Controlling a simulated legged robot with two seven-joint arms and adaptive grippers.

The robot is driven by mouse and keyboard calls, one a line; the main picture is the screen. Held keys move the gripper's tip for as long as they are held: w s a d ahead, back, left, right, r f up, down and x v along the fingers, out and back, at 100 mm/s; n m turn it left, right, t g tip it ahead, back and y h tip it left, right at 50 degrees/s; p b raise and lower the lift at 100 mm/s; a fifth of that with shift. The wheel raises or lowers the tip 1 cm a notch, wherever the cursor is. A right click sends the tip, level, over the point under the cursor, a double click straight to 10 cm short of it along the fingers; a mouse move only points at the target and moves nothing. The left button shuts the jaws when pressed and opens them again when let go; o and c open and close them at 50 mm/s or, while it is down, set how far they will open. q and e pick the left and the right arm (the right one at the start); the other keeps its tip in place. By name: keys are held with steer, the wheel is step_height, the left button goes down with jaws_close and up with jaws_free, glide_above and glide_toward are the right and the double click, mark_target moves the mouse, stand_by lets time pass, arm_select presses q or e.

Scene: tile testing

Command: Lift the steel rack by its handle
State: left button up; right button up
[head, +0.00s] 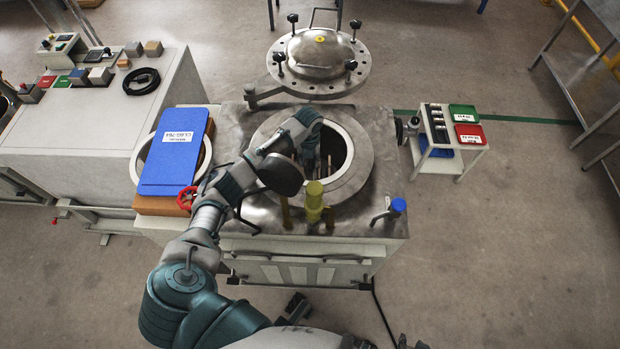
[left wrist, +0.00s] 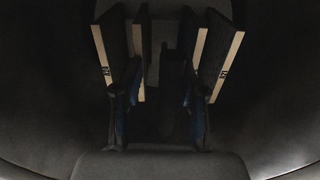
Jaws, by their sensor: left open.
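My left arm reaches over the steel chamber (head: 232,125), and its hand goes down into the round opening, whose pale flange (head: 362,180) surrounds it. In the left wrist view my left gripper (left wrist: 160,105) is open inside the dark chamber, with one finger on each side. Several tiles with pale edges (left wrist: 227,65) stand upright left and right of the fingers. A dark upright part (left wrist: 173,75) shows between the fingers; it may be the rack's handle, but it is too dark to tell. The rest of the steel rack is hidden. My right gripper is not seen.
The round bolted lid (head: 318,55) is swung back behind the chamber. A blue folder (head: 175,150) lies at the chamber's left. A small cart (head: 450,140) stands at the right.

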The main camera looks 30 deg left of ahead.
arm_select(q)
steer(key=shift+s+d+r, duration=0.1)
steer(key=shift+d, duration=0.55)
steer(key=shift+c, duration=0.9)
steer(key=shift+d+r, duration=0.1)
jaws_close()
steer(key=shift+a, duration=0.55)
steer(key=shift+d, duration=0.1)
